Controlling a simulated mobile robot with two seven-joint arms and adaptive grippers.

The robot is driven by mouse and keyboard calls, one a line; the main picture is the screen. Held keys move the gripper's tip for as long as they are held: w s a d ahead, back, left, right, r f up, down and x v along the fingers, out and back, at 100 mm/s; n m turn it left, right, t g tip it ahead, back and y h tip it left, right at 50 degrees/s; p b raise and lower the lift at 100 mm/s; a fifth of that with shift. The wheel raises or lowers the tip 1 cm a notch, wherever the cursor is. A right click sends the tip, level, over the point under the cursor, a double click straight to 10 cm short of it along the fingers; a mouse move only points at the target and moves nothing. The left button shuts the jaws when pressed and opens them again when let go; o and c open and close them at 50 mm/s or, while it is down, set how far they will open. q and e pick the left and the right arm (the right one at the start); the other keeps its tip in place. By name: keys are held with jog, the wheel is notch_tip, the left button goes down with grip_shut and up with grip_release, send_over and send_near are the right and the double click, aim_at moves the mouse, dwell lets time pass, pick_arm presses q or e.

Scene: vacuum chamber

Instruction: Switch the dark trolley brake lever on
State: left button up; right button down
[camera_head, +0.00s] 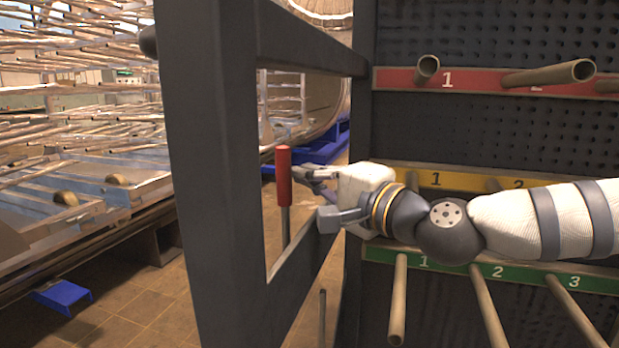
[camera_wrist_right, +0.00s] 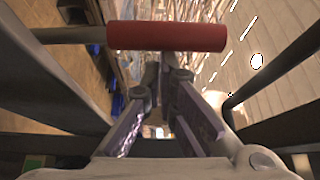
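The brake lever has a red handle (camera_head: 284,175) on a grey metal rod (camera_head: 285,226). It stands upright inside the opening of the dark trolley frame (camera_head: 216,160). In the right wrist view the red handle (camera_wrist_right: 166,37) lies across the top, with its rod to the left. My right gripper (camera_head: 308,194) is just right of the handle, with its fingers apart. In the right wrist view its fingertips (camera_wrist_right: 165,72) show near the lower edge of the handle. I cannot tell whether they touch it. My left gripper is not in view.
A dark perforated panel carries red (camera_head: 470,80), yellow (camera_head: 460,180) and green (camera_head: 455,262) numbered strips with protruding pegs, close around my right arm. Metal racks (camera_head: 80,180) stand at the left. A blue object (camera_head: 62,296) lies on the tiled floor (camera_head: 145,305).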

aim_at(279, 258)
jog(key=shift+s+a+f+n+y+b, duration=0.15)
jog(key=shift+s+a+n+b, duration=0.15)
jog(key=shift+s, duration=0.2)
jog(key=shift+s+a+n+y+b, duration=0.1)
jog(key=shift+s+a+n+y, duration=0.05)
jog(key=shift+s+n, duration=0.3)
jog(key=s+a+n+y+b, duration=0.1)
jog(key=s+n, duration=0.1)
jog(key=s+f+n+y+b, duration=0.1)
jog(key=s+n, duration=0.1)
jog(key=s+a+f+n+t+y+b, duration=0.1)
jog(key=s+n, duration=0.1)
jog(key=shift+s+a, duration=0.3)
jog(key=shift+a, duration=0.05)
pick_arm(q)
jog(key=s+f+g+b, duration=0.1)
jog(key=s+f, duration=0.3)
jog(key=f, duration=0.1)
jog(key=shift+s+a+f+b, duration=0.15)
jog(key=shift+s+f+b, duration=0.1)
jog(key=shift+b, duration=0.1)
pick_arm(e)
jog(key=shift+s+a+f+n+y, duration=0.3)
jog(key=shift+s+n+y, duration=0.25)
jog(key=shift+n, duration=0.3)
jog(key=shift+s+a+f+n+y, duration=0.15)
jog(key=shift+s+f+n+y, duration=0.4)
jog(key=shift+n, duration=0.25)
jog(key=shift+s+r, duration=0.1)
jog(key=shift+r, duration=0.05)
